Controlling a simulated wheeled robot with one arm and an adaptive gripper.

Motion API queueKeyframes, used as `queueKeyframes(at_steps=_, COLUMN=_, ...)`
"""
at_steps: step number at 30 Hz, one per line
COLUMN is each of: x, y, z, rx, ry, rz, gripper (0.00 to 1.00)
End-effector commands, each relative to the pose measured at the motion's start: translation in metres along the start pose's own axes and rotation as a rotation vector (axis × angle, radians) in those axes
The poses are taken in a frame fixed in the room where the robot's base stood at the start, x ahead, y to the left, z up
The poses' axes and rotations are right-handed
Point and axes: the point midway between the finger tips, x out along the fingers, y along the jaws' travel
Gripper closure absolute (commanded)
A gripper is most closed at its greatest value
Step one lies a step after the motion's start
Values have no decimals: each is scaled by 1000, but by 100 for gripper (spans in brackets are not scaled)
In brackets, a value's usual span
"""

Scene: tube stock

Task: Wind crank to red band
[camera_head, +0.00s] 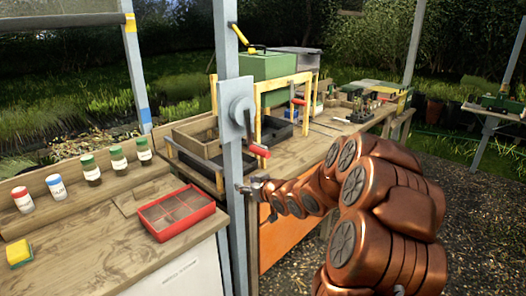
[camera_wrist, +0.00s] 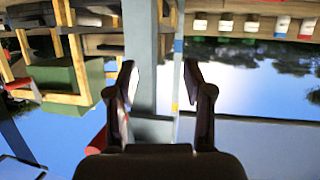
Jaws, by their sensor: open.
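The crank (camera_head: 241,108) has a grey round hub on a plate on the pale grey post. Its red handle (camera_head: 259,150) hangs low, to the right of the post. My gripper (camera_head: 246,188) is beside the post, below the red handle, and looks apart from it. In the wrist view my gripper (camera_wrist: 160,95) is open, with the post (camera_wrist: 142,60) showing between and beyond its fingers. A red piece (camera_wrist: 97,140) shows beside the left finger; I cannot tell if it is the handle. A rear post carries a blue band (camera_head: 144,115); I cannot make out a red band.
The left bench (camera_head: 100,250) holds a red divided tray (camera_head: 176,212), several small jars (camera_head: 117,158) and a yellow sponge (camera_head: 19,252). Behind the post are black crates (camera_head: 205,140), a wooden frame and a green box (camera_head: 280,68). Gravel lies open at right.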

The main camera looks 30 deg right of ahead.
Motion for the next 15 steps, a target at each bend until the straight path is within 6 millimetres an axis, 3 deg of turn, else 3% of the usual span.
queueKeyframes(at_steps=5, x=-2, y=34, z=-15, rx=46, ry=236, rz=-48, gripper=48)
queueKeyframes(at_steps=15, x=-52, y=76, z=-30, rx=126, ry=625, rz=-131, gripper=48)
